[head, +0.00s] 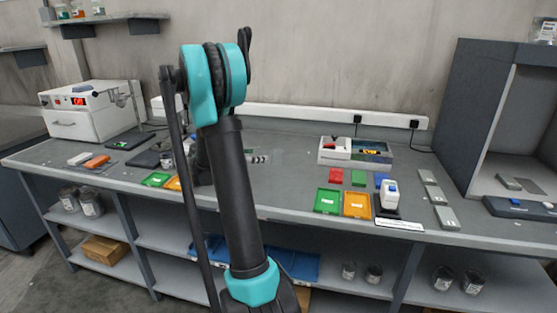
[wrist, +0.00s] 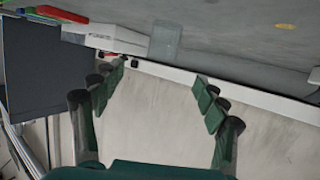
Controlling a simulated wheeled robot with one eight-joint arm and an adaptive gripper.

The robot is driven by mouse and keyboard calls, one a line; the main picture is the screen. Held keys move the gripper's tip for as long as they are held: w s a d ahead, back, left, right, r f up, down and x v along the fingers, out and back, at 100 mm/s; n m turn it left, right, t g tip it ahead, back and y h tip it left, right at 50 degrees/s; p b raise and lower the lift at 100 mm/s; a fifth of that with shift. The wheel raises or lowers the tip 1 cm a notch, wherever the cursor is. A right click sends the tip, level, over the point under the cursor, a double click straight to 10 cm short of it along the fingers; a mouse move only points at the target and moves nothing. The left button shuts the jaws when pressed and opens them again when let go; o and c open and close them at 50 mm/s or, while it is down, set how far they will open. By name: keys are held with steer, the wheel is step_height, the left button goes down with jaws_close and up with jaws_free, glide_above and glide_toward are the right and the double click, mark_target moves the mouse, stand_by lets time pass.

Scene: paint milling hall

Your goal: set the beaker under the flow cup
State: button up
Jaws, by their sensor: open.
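A thin metal stand with a small cup-like part (head: 122,99) rises at the left of the bench, beside a white instrument; it may be the flow cup, but it is too small to be sure. I cannot make out the beaker for certain in either view. In the wrist view my gripper (wrist: 157,88) is open, with nothing between its fingers. It faces the wall and the back edge of the bench. In the head view my arm stands across the middle of the bench and hides part of it; the fingers are not clear there.
The white instrument (head: 90,108) has a red display. A grey open cabinet (head: 468,110) closes the right end. A white rail runs along the wall.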

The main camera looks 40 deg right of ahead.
glide_toward(277, 153)
steer(key=s+d, duration=0.2)
steer(key=d, duration=0.1)
steer(key=shift+f, duration=0.35)
steer(key=shift+w+r+x, duration=0.1)
steer(key=shift+w+x, duration=0.05)
steer(key=shift+x, duration=1.15)
steer(key=shift+w+r+x, duration=0.15)
steer(key=shift+x, duration=1.2)
steer(key=shift+c, duration=0.4)
steer(key=c, duration=1.1)
steer(key=shift+r, duration=0.1)
